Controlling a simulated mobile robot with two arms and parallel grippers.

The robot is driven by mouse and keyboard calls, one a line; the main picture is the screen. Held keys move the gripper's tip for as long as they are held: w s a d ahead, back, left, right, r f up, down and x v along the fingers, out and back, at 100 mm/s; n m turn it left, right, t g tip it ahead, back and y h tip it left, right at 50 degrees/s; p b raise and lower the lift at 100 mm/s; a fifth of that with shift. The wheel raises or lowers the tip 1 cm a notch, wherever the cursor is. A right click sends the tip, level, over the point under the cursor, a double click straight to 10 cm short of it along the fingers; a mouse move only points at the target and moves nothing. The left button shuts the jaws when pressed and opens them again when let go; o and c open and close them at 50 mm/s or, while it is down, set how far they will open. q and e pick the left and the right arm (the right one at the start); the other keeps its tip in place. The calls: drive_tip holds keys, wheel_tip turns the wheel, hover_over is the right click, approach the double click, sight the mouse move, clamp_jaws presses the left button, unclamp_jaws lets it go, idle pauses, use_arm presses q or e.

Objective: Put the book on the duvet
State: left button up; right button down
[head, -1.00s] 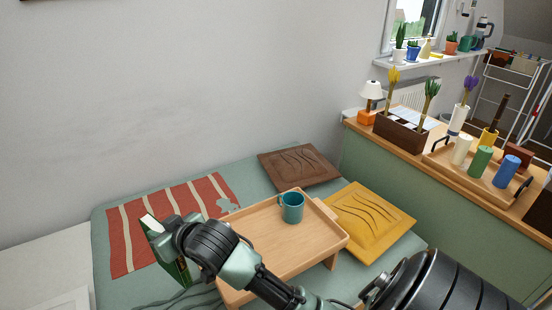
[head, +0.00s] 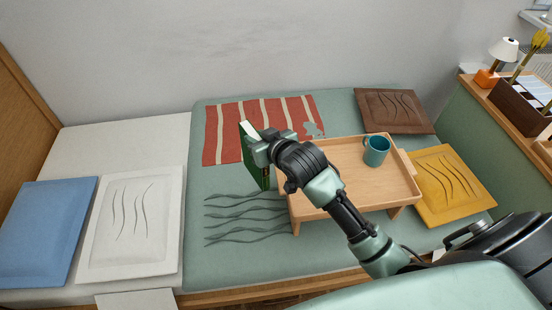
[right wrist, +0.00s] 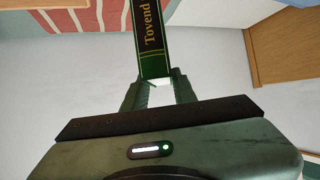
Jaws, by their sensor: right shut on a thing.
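The green book (head: 256,172) is upright in my right gripper (head: 259,142), above the sage-green duvet (head: 240,268) on the bed. In the head view the book appears between the striped blanket and the wooden tray. In the right wrist view, my right gripper (right wrist: 158,92) is shut on the dark spine end of the book (right wrist: 151,36), which shows gold lettering "Tovend". The head view does not show clearly whether the book's lower edge touches the duvet. My left gripper is not in view.
A wooden bed tray (head: 340,176) with a teal mug (head: 376,150) stands right of the book. A red striped blanket (head: 225,135) lies behind. Yellow (head: 450,186) and brown (head: 394,110) cushions lie to the right. The duvet's front left part, with wavy ridges, is clear.

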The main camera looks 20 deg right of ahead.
sight(261, 179)
wheel_tip(261, 179, down, 14)
drive_tip(key=shift+f+b, duration=0.1)
drive_tip(key=shift+b, duration=0.5)
drive_tip(key=shift+f, duration=1.95)
drive_tip(key=shift+b, duration=0.3)
drive_tip(key=shift+f, duration=0.15)
drive_tip(key=c, duration=1.2)
unclamp_jaws()
drive_tip(key=shift+f, duration=0.1)
drive_tip(key=shift+o, duration=0.4)
drive_tip(key=shift+s, duration=0.1)
drive_tip(key=shift+r, duration=0.25)
drive_tip(key=p+v, duration=0.1)
drive_tip(key=v, duration=1.1)
